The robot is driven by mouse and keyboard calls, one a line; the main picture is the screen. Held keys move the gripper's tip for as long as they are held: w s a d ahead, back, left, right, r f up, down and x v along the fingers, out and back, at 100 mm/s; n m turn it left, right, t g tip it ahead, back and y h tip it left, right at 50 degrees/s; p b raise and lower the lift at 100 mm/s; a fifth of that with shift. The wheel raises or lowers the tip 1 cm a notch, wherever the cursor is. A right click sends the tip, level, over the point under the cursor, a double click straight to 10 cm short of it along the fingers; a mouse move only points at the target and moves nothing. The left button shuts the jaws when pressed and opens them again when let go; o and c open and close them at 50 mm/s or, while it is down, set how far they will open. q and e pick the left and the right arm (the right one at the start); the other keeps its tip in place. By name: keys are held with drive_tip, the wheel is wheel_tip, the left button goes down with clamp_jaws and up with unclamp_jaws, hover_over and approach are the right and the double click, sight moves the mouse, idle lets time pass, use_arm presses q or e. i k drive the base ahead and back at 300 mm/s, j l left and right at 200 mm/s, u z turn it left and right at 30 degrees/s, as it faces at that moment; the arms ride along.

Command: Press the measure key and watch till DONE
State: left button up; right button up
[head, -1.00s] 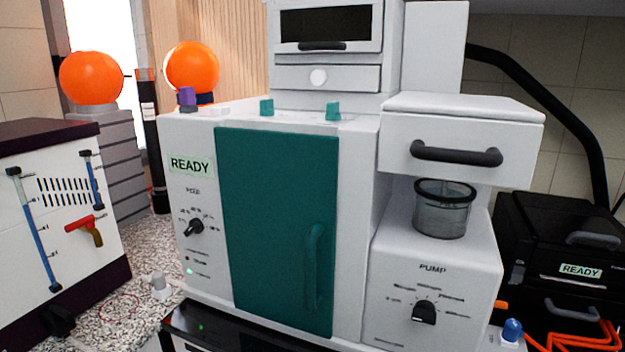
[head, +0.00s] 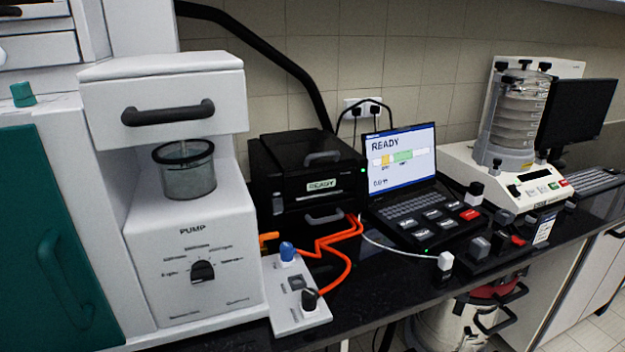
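An open laptop (head: 403,158) in the middle right of the head view shows READY on its screen, with a yellow and green bar below. In front of its keyboard is a panel (head: 428,243) with several dark labelled keys (head: 432,214) and a red key (head: 470,214). The key labels are too small to read, so I cannot tell which is the measure key. A black instrument (head: 308,160) left of the laptop has a small display (head: 321,185) that also reads READY. Neither of my grippers is in view.
A white pump unit (head: 190,240) with a glass cup (head: 186,172) stands at left. Orange tubing (head: 335,245) lies beside a small switch plate (head: 293,300). A sieve shaker (head: 518,115) and a monitor (head: 578,112) stand at right.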

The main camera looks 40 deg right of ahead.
sight(432, 214)
drive_tip(key=z, duration=2.1)
